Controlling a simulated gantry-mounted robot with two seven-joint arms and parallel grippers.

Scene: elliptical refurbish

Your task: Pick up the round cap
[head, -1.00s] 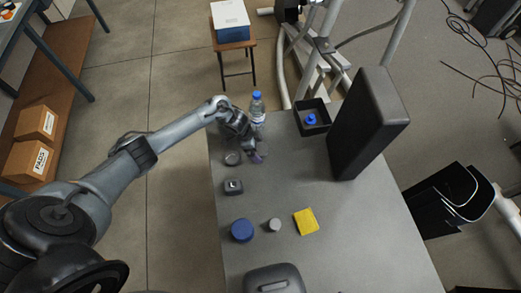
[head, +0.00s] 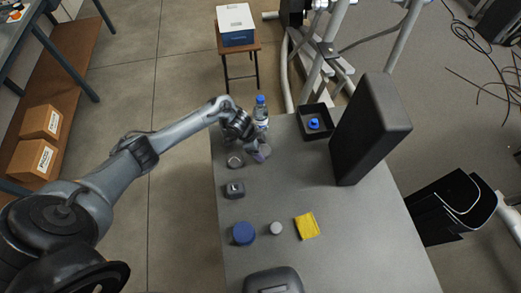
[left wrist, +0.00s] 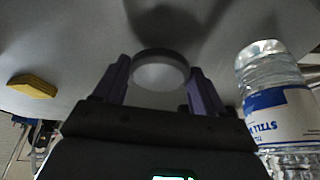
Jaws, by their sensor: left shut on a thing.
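My left gripper (head: 261,153) is shut on the round cap (left wrist: 160,70), a light grey ring-shaped piece. In the left wrist view the cap sits between the two purple fingers of the left gripper (left wrist: 160,84), touching both. In the head view the gripper and cap are near the far left part of the grey table (head: 290,185), just in front of the water bottle (head: 260,114). The cap is small and partly covered by the fingers there; I cannot tell its height above the table. My right gripper is not in view.
The bottle (left wrist: 283,110) stands close beside the gripper. A black bin (head: 315,134) holds a blue item (head: 314,123); a tall black box (head: 367,130) stands right of it.

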